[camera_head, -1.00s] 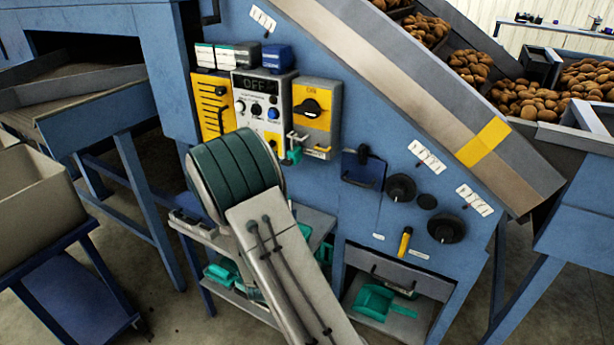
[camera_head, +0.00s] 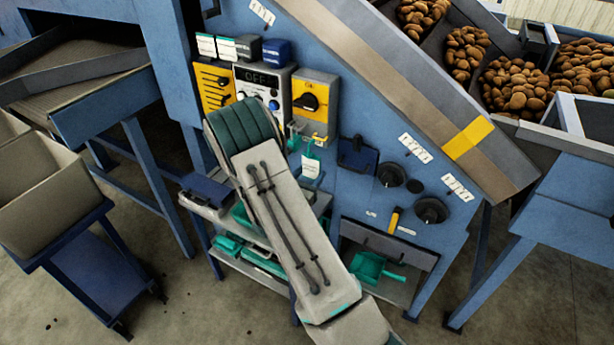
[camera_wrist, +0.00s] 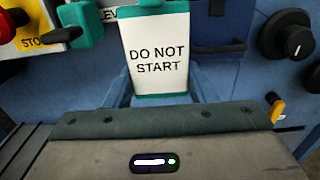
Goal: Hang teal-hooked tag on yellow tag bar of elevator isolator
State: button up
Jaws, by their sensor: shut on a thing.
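The tag (camera_wrist: 157,52) is a white card reading "DO NOT START" with teal top and bottom edges. It hangs roughly upright and large in the wrist view, and shows small in the head view (camera_head: 311,166), with teal at its top. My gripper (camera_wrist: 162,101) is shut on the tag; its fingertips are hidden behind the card. The elevator isolator (camera_head: 312,100) is a yellow-faced grey box with a black rotary handle. Its tag bar (camera_head: 318,139), below the face, is small and partly covered. The tag is below the box; I cannot tell whether hook and bar touch.
A red knob (camera_wrist: 12,24) and a teal piece (camera_wrist: 84,24) are left of the tag in the wrist view. A dark blue holder (camera_head: 357,155) and black knobs (camera_head: 391,174) are to the right. Shelves with teal items (camera_head: 228,244) lie below.

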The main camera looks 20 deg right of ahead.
jog(key=shift+w+d+f+b, duration=0.15)
jog(key=shift+w+d+f, duration=0.1)
jog(key=shift+w+d, duration=0.4)
jog(key=shift+w+d+f+b, duration=0.2)
jog(key=shift+w+d, duration=0.3)
jog(key=shift+d, duration=0.3)
jog(key=shift+w+d+f+b, duration=0.15)
jog(key=shift+w+d+f, duration=0.1)
jog(key=shift+w+d, duration=0.4)
jog(key=shift+s+d, duration=0.1)
jog(key=o, duration=1)
